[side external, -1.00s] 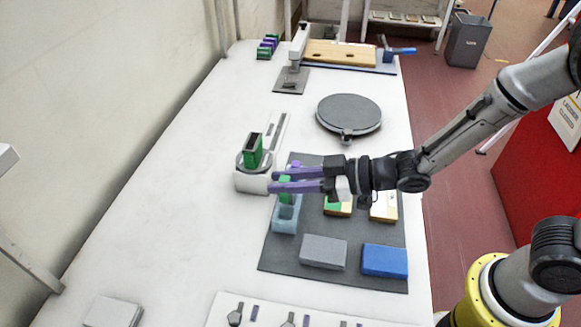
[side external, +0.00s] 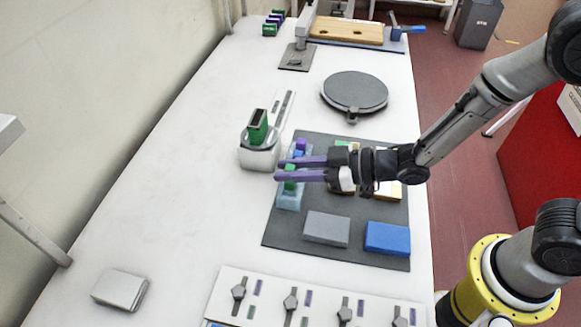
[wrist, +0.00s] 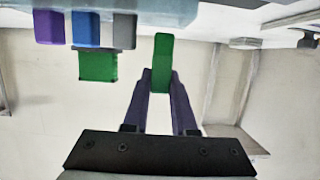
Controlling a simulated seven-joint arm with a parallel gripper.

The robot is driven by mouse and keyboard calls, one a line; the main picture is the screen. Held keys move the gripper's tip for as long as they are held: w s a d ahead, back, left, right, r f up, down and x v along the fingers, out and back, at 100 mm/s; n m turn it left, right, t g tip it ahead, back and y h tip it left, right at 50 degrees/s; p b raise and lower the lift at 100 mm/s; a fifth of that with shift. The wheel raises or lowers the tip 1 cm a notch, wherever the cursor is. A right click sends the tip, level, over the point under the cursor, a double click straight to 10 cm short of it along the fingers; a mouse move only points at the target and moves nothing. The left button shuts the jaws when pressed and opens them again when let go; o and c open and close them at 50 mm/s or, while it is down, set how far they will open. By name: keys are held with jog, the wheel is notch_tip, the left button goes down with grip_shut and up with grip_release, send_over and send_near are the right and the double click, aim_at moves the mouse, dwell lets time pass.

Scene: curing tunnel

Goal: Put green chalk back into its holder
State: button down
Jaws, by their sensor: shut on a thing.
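My gripper (side external: 278,170), with purple fingers, is shut on the green chalk (wrist: 161,70), which stands between the fingertips in the wrist view. In the side view the green chalk (side external: 289,186) shows just above and below the near finger, over the light blue holder (side external: 289,201). Its lower end meets the holder's top in the picture; I cannot tell whether it is inside a slot. The fingers hide part of the holder. Purple (wrist: 48,27), blue (wrist: 86,29) and grey (wrist: 124,31) pieces stand in a row left of the chalk in the wrist view.
A white round stand (side external: 260,156) with a green block (side external: 257,127) is just left of the gripper. A grey block (side external: 326,229) and a blue block (side external: 387,238) lie on the dark mat (side external: 290,238). A row of knobs (side external: 291,301) is in front.

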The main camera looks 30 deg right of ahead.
jog(key=shift+f, duration=0.7)
dwell(0.5)
jog(key=shift+f, duration=0.35)
jog(key=shift+f, duration=0.1)
jog(key=c, duration=0.6)
grip_release()
jog(key=shift+c, duration=0.2)
jog(key=shift+r, duration=3.5)
